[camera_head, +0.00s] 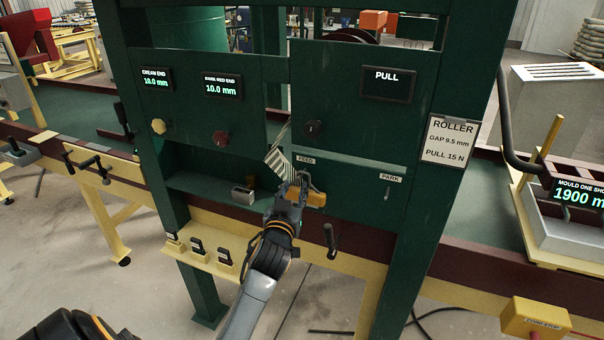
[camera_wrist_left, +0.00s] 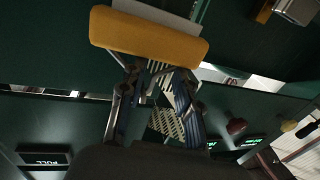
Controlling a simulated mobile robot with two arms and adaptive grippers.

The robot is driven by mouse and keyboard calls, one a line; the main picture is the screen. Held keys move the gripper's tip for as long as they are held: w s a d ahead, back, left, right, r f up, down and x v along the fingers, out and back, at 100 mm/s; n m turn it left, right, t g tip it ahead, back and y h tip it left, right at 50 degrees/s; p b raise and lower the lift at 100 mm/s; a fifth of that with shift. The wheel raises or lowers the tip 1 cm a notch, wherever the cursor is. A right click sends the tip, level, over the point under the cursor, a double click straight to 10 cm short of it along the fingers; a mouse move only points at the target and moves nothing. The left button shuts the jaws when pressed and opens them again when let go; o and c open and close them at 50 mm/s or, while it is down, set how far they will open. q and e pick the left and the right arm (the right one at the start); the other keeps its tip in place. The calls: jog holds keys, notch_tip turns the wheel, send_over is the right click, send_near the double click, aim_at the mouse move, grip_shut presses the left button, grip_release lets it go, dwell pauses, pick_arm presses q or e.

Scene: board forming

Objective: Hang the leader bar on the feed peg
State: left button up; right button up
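The leader bar (camera_head: 305,196) is a yellow-orange block at my left gripper (camera_head: 292,190), in front of the green panel below the FEED label (camera_head: 306,160). A striped web (camera_head: 281,163) runs from the panel down to it. The fingers stand apart at either side of the striped web (camera_wrist_left: 165,122). Whether they clamp any part of the bar is not clear. The feed peg is not distinguishable; gripper and bar cover the area under its label. My right gripper is not in view.
The PARK label (camera_head: 391,178) has a small peg (camera_head: 387,194) under it, to the right. A dark handle (camera_head: 331,240) sticks out below the bar. A yellow ledge with several small clips (camera_head: 197,246) is at lower left. A recessed shelf holds a small box (camera_head: 243,194).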

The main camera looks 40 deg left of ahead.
pick_arm(q)
jog(key=v, duration=1.1)
jog(key=w+d+f+m+g+h+b, duration=0.1)
jog(key=d+f+g+h, duration=0.15)
jog(key=f, duration=0.75)
jog(key=w+d+f+m+g+h, duration=0.1)
jog(key=d+f+m, duration=0.15)
jog(key=f, duration=0.75)
jog(key=s+d+f+m+g+h+b, duration=0.15)
jog(key=s+d+f, duration=0.25)
jog(key=f, duration=0.8)
jog(key=s+d+f+g+h, duration=0.2)
jog(key=s+d+f, duration=0.15)
jog(key=f, duration=0.75)
jog(key=s+d+f+m+g+b, duration=0.15)
jog(key=s+f+g, duration=0.25)
jog(key=s+f, duration=1)
jog(key=s+f+g, duration=0.2)
jog(key=s+f, duration=0.2)
jog(key=s, duration=0.6)
jog(key=s+a+f+g, duration=0.1)
jog(key=s+f, duration=0.4)
jog(key=s, duration=0.5)
jog(key=shift+s+m+g+h, duration=0.3)
jog(key=shift+m+g, duration=0.15)
jog(key=shift+g, duration=0.25)
jog(key=shift+f, duration=0.1)
